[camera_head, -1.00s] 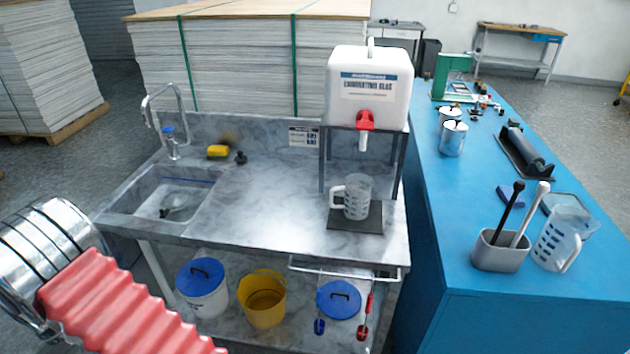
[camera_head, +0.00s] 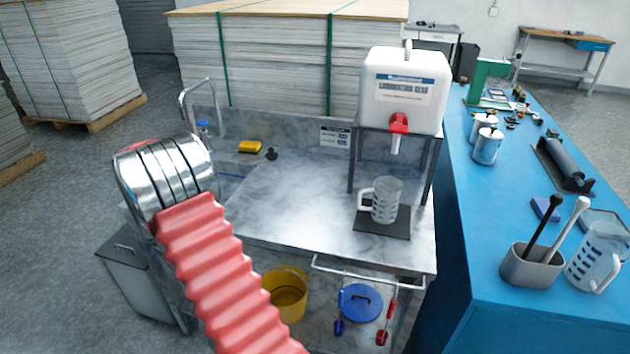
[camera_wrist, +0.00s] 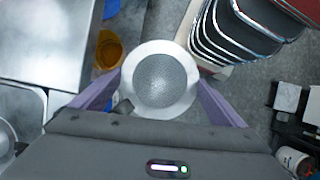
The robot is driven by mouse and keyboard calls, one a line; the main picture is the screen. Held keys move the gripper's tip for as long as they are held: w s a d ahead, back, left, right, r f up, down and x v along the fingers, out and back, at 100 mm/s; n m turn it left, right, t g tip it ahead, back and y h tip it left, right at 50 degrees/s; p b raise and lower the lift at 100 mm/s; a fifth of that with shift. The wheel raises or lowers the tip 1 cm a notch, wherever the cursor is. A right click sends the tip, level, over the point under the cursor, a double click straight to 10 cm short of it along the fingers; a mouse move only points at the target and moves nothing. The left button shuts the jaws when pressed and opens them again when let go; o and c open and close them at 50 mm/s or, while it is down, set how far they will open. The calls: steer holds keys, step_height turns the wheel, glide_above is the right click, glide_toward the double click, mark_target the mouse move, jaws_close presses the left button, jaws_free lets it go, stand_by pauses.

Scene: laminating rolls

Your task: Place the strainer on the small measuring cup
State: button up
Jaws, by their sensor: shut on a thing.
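My gripper (camera_wrist: 162,95) shows only in the wrist view, its two purple fingers on either side of the strainer (camera_wrist: 160,83). The strainer is round with a pale, wide rim and a grey mesh middle. My gripper is shut on it and holds it above the floor. In the head view the gripper and strainer are hidden. A clear measuring cup (camera_head: 386,203) with a handle stands upright on a dark mat (camera_head: 398,219) under the dispenser spout. Another clear measuring jug (camera_head: 597,260) stands on the blue bench at the right. I cannot tell their sizes surely.
A white glue dispenser (camera_head: 405,90) with a red tap stands on a metal frame over the cup. The steel counter (camera_head: 300,195) is clear left of the mat. A yellow bucket (camera_head: 287,300) sits below. A grey holder (camera_head: 530,268) with tools stands on the blue bench.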

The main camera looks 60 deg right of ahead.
steer(key=s+d+r+n, duration=0.1)
steer(key=s+d+r, duration=0.4)
steer(key=s+d, duration=0.2)
steer(key=s+d+r+n+h, duration=0.1)
steer(key=s+d+r, duration=0.5)
steer(key=d, duration=0.6)
steer(key=s+d+r+n, duration=0.1)
steer(key=s+d+r, duration=0.5)
steer(key=s+d, duration=0.3)
steer(key=shift+s+d+n, duration=0.3)
steer(key=shift+s+n, duration=0.1)
steer(key=shift+s, duration=0.1)
steer(key=shift+t, duration=0.3)
steer(key=s+d, duration=0.7)
steer(key=s, duration=0.4)
steer(key=shift+d, duration=0.4)
steer(key=shift+s, duration=0.1)
steer(key=s+d, duration=0.1)
steer(key=s+f, duration=0.1)
steer(key=s+d, duration=0.1)
steer(key=shift+s+d+f, duration=0.25)
steer(key=shift+d+f, duration=0.05)
steer(key=shift+f, duration=0.1)
